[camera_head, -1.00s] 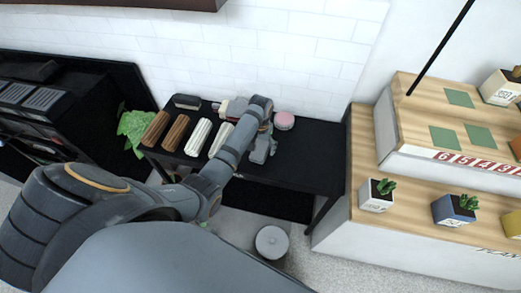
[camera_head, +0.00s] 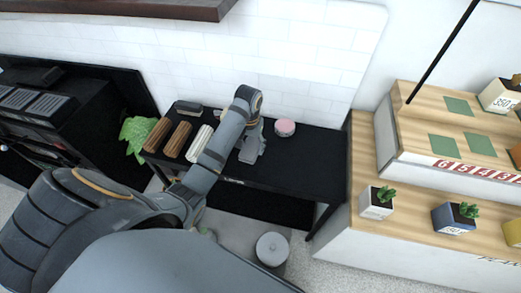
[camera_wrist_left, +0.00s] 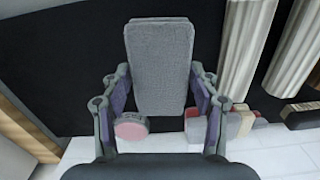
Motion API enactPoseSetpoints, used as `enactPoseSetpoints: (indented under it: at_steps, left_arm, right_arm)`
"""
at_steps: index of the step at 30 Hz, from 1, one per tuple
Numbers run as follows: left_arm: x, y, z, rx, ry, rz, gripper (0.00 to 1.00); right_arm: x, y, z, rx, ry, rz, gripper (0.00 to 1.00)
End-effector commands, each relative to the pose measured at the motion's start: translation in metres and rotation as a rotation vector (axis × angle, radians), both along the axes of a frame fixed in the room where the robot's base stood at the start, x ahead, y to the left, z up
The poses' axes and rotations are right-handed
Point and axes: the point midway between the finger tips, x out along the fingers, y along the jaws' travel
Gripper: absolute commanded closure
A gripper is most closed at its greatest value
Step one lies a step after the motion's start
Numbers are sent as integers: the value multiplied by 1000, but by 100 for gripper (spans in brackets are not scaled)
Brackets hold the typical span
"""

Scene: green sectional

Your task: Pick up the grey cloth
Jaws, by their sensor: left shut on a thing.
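The grey cloth (camera_wrist_left: 160,65) is a folded, block-like piece with a textured face. In the left wrist view it sits between the fingers of my left gripper (camera_wrist_left: 160,92), which is shut on it. In the head view my left gripper (camera_head: 250,150) is over the black table (camera_head: 305,170), and my arm and gripper largely hide the cloth there. Whether the cloth is clear of the table is hard to tell. My right gripper is not in view.
Brown rolls (camera_head: 176,139) and a white roll (camera_head: 199,142) lie left of my gripper. A pink round item (camera_head: 285,127) is close on the right. A dark brush-like item (camera_head: 188,107) lies behind. A wooden plant display (camera_head: 345,215) stands at the right.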

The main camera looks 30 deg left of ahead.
Motion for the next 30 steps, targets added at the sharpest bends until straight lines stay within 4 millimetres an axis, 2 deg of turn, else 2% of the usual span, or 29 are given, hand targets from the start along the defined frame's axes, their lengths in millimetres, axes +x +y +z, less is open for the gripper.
enactPoseSetpoints:
  at_steps: [1, 6, 12, 18, 27, 28, 30]
  left_arm:
    - [-9, 8, 14, 8, -3, -2, 66]
    - [-49, 36, 32, 11, 3, -4, 66]
    - [-72, 52, 45, 7, 2, -1, 66]
    - [-80, 56, 50, 2, 1, -1, 66]
    - [-81, 57, 50, 0, 1, 0, 66]
    - [-81, 57, 50, 0, 1, 0, 44]
    - [-81, 57, 50, 0, 1, 0, 53]
  right_arm:
    - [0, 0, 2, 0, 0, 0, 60]
    - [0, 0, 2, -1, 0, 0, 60]
    - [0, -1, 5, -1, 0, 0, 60]
    - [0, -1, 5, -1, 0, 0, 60]
    - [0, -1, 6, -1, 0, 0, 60]
    - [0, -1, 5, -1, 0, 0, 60]
    - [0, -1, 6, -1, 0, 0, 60]
